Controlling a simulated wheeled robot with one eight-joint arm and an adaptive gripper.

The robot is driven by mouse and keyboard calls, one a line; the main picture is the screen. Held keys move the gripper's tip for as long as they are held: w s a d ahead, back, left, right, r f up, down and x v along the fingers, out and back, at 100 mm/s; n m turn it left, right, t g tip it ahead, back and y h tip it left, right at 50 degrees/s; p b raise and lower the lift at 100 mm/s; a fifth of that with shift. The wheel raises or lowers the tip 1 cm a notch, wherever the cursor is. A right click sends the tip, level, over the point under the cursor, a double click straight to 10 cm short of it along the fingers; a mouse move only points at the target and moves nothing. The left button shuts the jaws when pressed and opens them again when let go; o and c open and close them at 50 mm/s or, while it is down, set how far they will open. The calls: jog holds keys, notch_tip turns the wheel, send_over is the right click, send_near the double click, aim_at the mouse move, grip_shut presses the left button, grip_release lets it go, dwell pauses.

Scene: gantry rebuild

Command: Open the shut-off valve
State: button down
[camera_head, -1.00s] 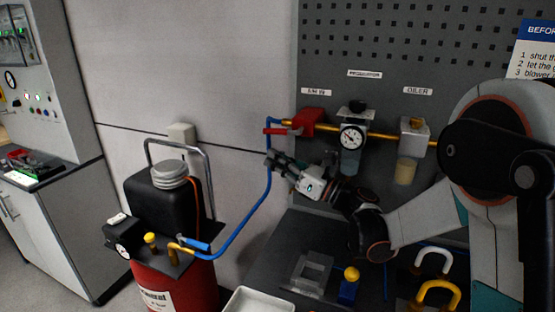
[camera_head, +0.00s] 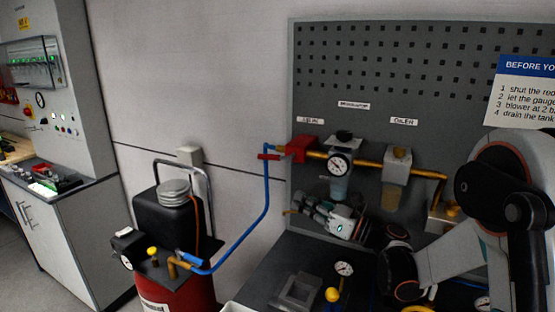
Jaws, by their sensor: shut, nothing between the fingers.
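The shut-off valve appears to be the red block (camera_head: 303,147) at the left end of the brass pipe on the grey panel; its label is too blurred to read surely. A red lever (camera_head: 268,157) lies roughly level at its left, by the top of the blue hose (camera_head: 266,195). My gripper (camera_head: 297,206) is shut and empty. It points left, below and to the right of the lever, clear of it in the picture. Its depth from the panel is hard to judge.
A gauged regulator (camera_head: 340,164) and an oiler (camera_head: 397,165) hang right of the valve, above my gripper. A red tank (camera_head: 178,292) with a blue-handled fitting (camera_head: 192,257) stands at left. The dark bench below holds a grey block (camera_head: 297,290) and a yellow-knobbed part (camera_head: 332,295).

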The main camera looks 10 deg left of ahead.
aim_at(274, 158)
jog(key=w+a+r, duration=0.4)
jog(key=a+r, duration=0.2)
jog(key=a, duration=0.2)
jog(key=shift+w+r+g, duration=0.2)
jog(key=shift+w+g, duration=0.1)
dwell(0.3)
jog(key=shift+w+a+r, duration=0.15)
jog(key=shift+a+r, duration=0.1)
jog(key=shift+r, duration=0.5)
